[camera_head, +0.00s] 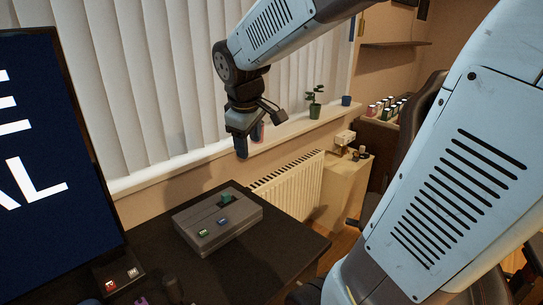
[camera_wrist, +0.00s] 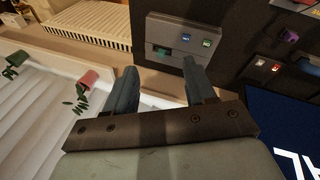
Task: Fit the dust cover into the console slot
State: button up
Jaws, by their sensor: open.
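The console (camera_head: 215,222) is a grey box on the dark desk, with a green button, a blue button and a dark slot in its top. A green piece (camera_head: 226,197) sits at the slot; I cannot tell whether it is the dust cover. The console also shows at the top of the wrist view (camera_wrist: 160,38), with the green piece (camera_wrist: 185,63) in the dark recess. My gripper (camera_head: 241,150) hangs above and behind the console, pointing down. In the wrist view its fingers (camera_wrist: 160,65) are apart with nothing between them. I cannot clearly identify a separate dust cover.
A monitor (camera_head: 55,150) stands at the left. A small box with lit red and white buttons (camera_head: 118,273) lies in front of it. Potted plants (camera_head: 314,100) stand on the windowsill behind my gripper. A radiator (camera_head: 290,185) is beyond the desk. The desk right of the console is clear.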

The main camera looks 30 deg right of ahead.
jog(key=s+r+m+t+y, duration=0.1)
jog(key=s+r+m+t, duration=0.1)
jog(key=s+m, duration=0.5)
jog(key=s, duration=0.6)
jog(key=shift+a+y, duration=0.4)
jog(key=shift+c, duration=0.3)
